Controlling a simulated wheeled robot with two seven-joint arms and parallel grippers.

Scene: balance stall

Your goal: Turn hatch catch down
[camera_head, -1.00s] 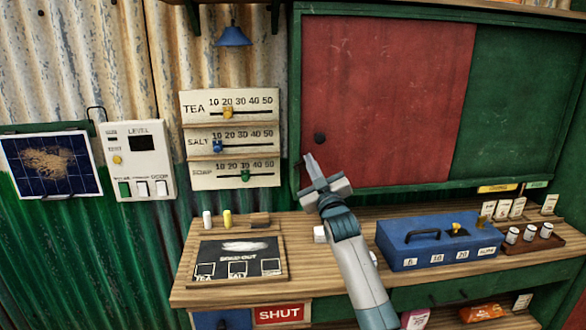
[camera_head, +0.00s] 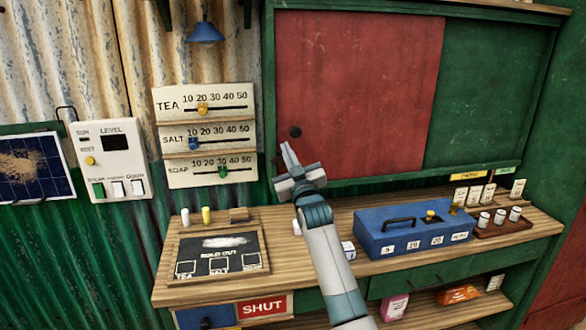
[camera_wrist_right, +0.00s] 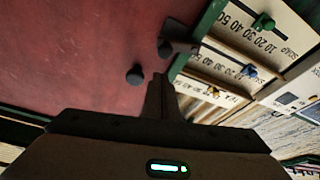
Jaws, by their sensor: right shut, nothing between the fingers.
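The red hatch panel (camera_head: 355,90) is in its green frame, with a round dark knob (camera_head: 296,132) near its lower left edge. The knob also shows in the right wrist view (camera_wrist_right: 135,74). A dark catch (camera_wrist_right: 178,47) shows beyond my fingertips in that view, reaching from the red panel across to the green frame edge. In the head view my gripper mostly hides it. My right gripper (camera_head: 287,150) is shut and empty, pointing up just below and left of the knob. I cannot tell whether it touches the catch. My left gripper is out of view.
Price sliders (camera_head: 205,135) hang left of the hatch. Below, the wooden counter (camera_head: 400,273) carries a chalkboard (camera_head: 220,252), a blue box (camera_head: 385,240) and white cylinders in a tray (camera_head: 500,231). A lamp (camera_head: 205,32) hangs above the sliders.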

